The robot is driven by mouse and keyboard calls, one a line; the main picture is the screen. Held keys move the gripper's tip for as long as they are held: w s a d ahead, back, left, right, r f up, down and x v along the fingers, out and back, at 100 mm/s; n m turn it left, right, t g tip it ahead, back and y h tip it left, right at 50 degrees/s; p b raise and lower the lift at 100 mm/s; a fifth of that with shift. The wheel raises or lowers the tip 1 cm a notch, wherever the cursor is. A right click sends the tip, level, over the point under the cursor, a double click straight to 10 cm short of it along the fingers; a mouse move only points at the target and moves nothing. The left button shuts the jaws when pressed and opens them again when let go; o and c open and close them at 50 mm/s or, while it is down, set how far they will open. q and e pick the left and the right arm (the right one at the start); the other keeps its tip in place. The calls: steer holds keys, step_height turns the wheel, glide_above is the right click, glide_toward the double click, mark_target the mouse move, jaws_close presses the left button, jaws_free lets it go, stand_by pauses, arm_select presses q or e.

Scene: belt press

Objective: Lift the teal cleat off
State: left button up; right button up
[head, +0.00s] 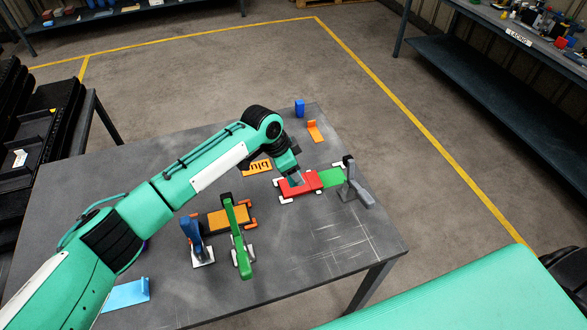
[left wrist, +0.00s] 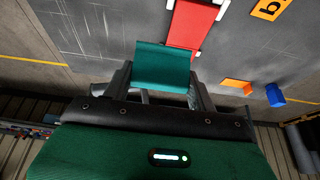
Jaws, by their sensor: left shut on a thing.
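The teal cleat (left wrist: 162,66) shows in the left wrist view between the two fingers of my left gripper (left wrist: 161,80), which is shut on it. In the head view my left gripper (head: 296,178) is over the red block (head: 291,188), and the cleat is hidden or too small to make out there. The red block also shows beyond the cleat in the left wrist view (left wrist: 191,24). I cannot tell whether the cleat still touches anything beneath it. My right gripper is in neither view.
A green plate (head: 332,177) and a grey upright clamp (head: 358,190) stand right of the red block. An orange block (head: 222,220) with a green bar (head: 238,240) and blue clamp (head: 192,236) is nearer. A blue block (head: 299,108) and orange bracket (head: 316,133) stand behind. The front-right tabletop is clear.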

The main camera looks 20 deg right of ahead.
arm_select(q)
steer(key=shift+r+p, duration=1.4)
steer(key=shift+r, duration=0.7)
